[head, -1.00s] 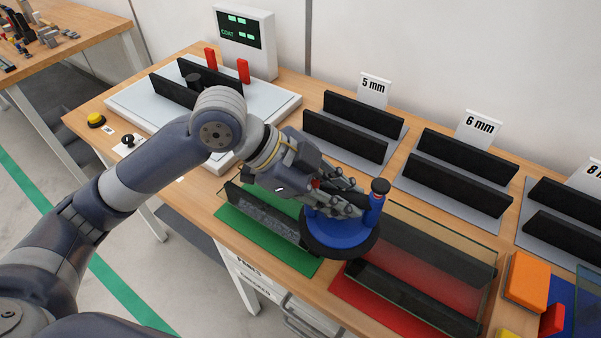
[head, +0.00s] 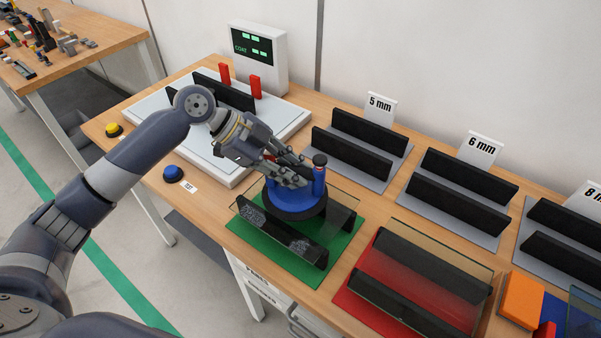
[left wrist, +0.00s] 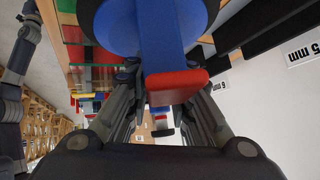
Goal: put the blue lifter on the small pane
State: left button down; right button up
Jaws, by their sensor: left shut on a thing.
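My left gripper (head: 297,176) is shut on the handle of the blue lifter (head: 292,197), which has a dark round cup below and a black knob on top. The lifter is upright over the small pane (head: 338,208), a clear sheet at the black rails of the green mat (head: 343,255). I cannot tell whether the cup touches the glass. In the left wrist view the lifter's blue bar (left wrist: 160,45) and red end (left wrist: 177,87) show between the fingers.
A larger pane (head: 440,245) lies over the red mat (head: 352,305) to the right. Racks marked 5 mm (head: 348,170) and 6 mm (head: 450,219) stand behind. A white coating station (head: 258,135) is at the back left, with a blue button (head: 173,174) in front.

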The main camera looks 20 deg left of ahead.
aim_at(301, 188)
pick_arm(q)
notch_tip(301, 188, down, 2)
jog(key=shift+d+f+p, duration=0.1)
jog(key=shift+f+p, duration=0.05)
jog(key=shift+p, duration=0.6)
jog(key=shift+f, duration=0.35)
pick_arm(e)
jog(key=shift+s+a+r, duration=0.15)
jog(key=shift+s+r, duration=0.6)
jog(key=shift+s, duration=0.05)
pick_arm(q)
jog(key=c, duration=1.4)
grip_release()
jog(key=shift+s+f, duration=0.1)
jog(key=shift+f, duration=0.1)
pick_arm(e)
jog(key=shift+w, duration=0.1)
pick_arm(q)
jog(key=shift+r, duration=0.1)
